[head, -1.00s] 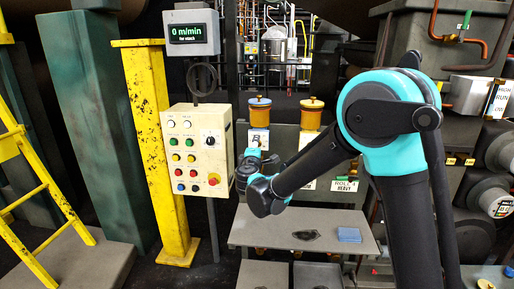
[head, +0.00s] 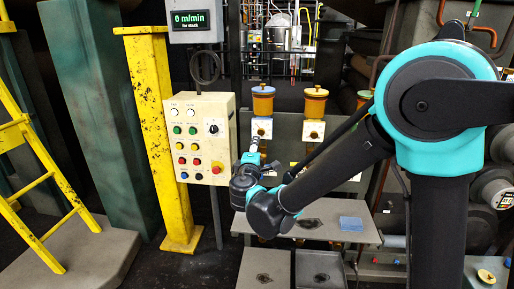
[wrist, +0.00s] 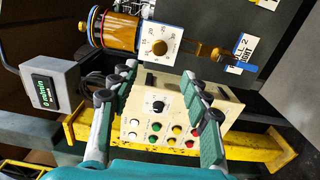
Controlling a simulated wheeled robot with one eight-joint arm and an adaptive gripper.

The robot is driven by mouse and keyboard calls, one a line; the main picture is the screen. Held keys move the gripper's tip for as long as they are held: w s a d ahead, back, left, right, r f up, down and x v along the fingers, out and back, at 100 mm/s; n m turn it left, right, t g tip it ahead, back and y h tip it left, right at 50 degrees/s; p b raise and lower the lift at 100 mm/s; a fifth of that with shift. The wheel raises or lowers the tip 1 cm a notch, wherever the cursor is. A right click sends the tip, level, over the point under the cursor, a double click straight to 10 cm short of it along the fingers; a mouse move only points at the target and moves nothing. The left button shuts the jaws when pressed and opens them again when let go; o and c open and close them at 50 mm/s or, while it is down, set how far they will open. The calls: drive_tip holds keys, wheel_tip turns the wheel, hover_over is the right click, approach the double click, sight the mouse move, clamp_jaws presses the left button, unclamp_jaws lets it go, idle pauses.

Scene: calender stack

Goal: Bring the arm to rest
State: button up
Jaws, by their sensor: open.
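My arm, black and turquoise, crosses the right half of the head view, with its wrist in front of the grey machine. My gripper (wrist: 158,74) is open in the wrist view, with two green fingers apart and nothing between them. It also shows small in the head view (head: 252,154), right of the control box, where its fingers are hard to make out. The cream control box (head: 200,138) has coloured buttons and a dial. It also shows in the wrist view (wrist: 170,110), behind the fingers. I cannot tell how near they are to it.
Amber oilers (head: 263,100) are on the machine behind my wrist. A grey shelf (head: 375,237) bears a blue pad (head: 351,222). A yellow ladder (head: 40,185) is far left.

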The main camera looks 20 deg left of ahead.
idle(0.3)
drive_tip(key=w+d+f+m+g+h, duration=0.1)
drive_tip(key=d+f+m+g+h, duration=0.15)
drive_tip(key=d, duration=0.85)
drive_tip(key=w+d+f+m+g+h, duration=0.2)
drive_tip(key=d+f+m, duration=0.2)
drive_tip(key=d, duration=0.8)
drive_tip(key=w+d+f+m+g+h, duration=0.1)
drive_tip(key=d+f+m+g+h, duration=0.2)
drive_tip(key=d, duration=0.8)
drive_tip(key=s+d+f+m+g, duration=0.4)
drive_tip(key=s+d+f+m, duration=0.4)
drive_tip(key=d, duration=0.4)
drive_tip(key=s+d+f+m+g+y, duration=0.2)
drive_tip(key=s+f+m+y, duration=0.1)
drive_tip(key=s, duration=0.8)
drive_tip(key=shift+d+f, duration=0.2)
drive_tip(key=shift+f, duration=0.25)
